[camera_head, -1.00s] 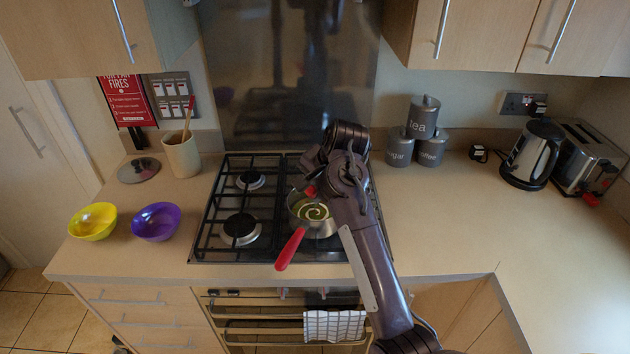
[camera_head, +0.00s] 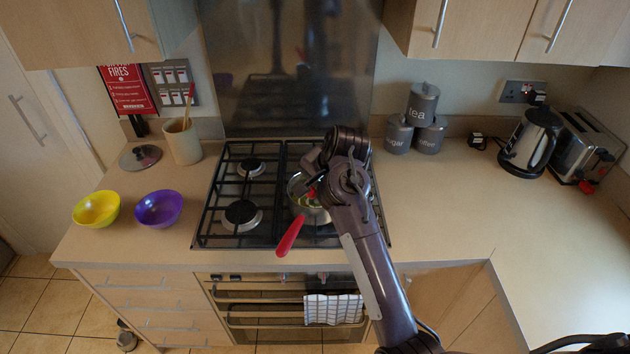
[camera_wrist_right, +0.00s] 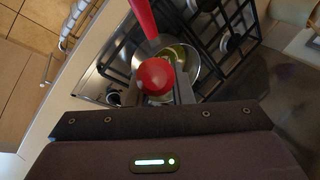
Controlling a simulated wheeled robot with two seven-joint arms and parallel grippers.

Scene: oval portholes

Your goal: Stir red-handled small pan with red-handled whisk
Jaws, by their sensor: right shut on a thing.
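The small pan (camera_head: 315,214) sits on the right front part of the hob, with its red handle (camera_head: 291,236) pointing towards the front edge. It also shows in the right wrist view (camera_wrist_right: 199,72), with greenish contents inside. My right gripper (camera_head: 312,188) is above the pan, shut on the red-handled whisk. The whisk's round red handle end (camera_wrist_right: 155,76) shows between the fingers in the wrist view. The whisk's wires are mostly hidden by the gripper and handle, so I cannot tell how deep they reach. My left gripper is not in view.
The gas hob (camera_head: 232,190) has free burners on the left. A yellow bowl (camera_head: 96,209), a purple bowl (camera_head: 158,209) and a utensil pot (camera_head: 183,142) stand left of it. Grey canisters (camera_head: 431,137), a kettle (camera_head: 530,143) and a toaster (camera_head: 584,150) stand right. The right counter is largely clear.

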